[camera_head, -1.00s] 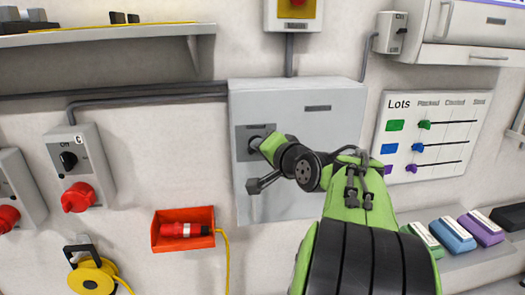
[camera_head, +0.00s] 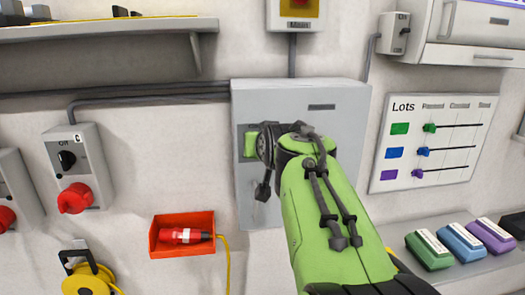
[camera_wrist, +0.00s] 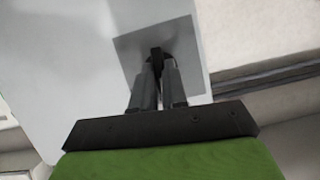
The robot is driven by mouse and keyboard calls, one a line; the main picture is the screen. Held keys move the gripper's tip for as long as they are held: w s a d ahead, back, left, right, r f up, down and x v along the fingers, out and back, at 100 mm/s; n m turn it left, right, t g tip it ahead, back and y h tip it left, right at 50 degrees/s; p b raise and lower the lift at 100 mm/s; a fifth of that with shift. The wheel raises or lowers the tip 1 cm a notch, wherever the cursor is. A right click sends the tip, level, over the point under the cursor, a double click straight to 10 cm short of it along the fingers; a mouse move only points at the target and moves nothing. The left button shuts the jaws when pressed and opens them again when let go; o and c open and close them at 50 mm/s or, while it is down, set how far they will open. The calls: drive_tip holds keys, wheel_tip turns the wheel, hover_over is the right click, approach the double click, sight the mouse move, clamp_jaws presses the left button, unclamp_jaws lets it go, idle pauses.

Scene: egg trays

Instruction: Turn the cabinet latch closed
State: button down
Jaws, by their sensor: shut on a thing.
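The grey cabinet (camera_head: 345,105) is mounted on the wall, its door shut flat. Its latch sits on a darker grey plate at the left side of the door; in the head view my arm and wrist hide the latch. In the wrist view the plate (camera_wrist: 185,42) and the dark latch (camera_wrist: 156,53) show at the fingertips. My gripper (camera_wrist: 158,72) is shut on the latch, with its two fingers on either side of it. The wrist view is rolled relative to the cabinet. The latch's exact angle is hard to tell.
A red box (camera_head: 182,250) with a red plug hangs below left of the cabinet. A switch box (camera_head: 85,140) with a red socket is further left. A shelf (camera_head: 110,30) is above left. A Lots board (camera_head: 432,145) and coloured boxes (camera_head: 462,242) are at right.

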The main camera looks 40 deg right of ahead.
drive_tip(key=shift+n, duration=0.3)
drive_tip(key=shift+g, duration=0.3)
drive_tip(key=c, duration=1.2)
unclamp_jaws()
drive_tip(key=shift+w, duration=0.1)
drive_tip(key=shift+o, duration=0.2)
drive_tip(key=v, duration=1.6)
drive_tip(key=shift+a+f, duration=0.2)
drive_tip(key=shift+f, duration=0.1)
drive_tip(key=shift+w, duration=0.1)
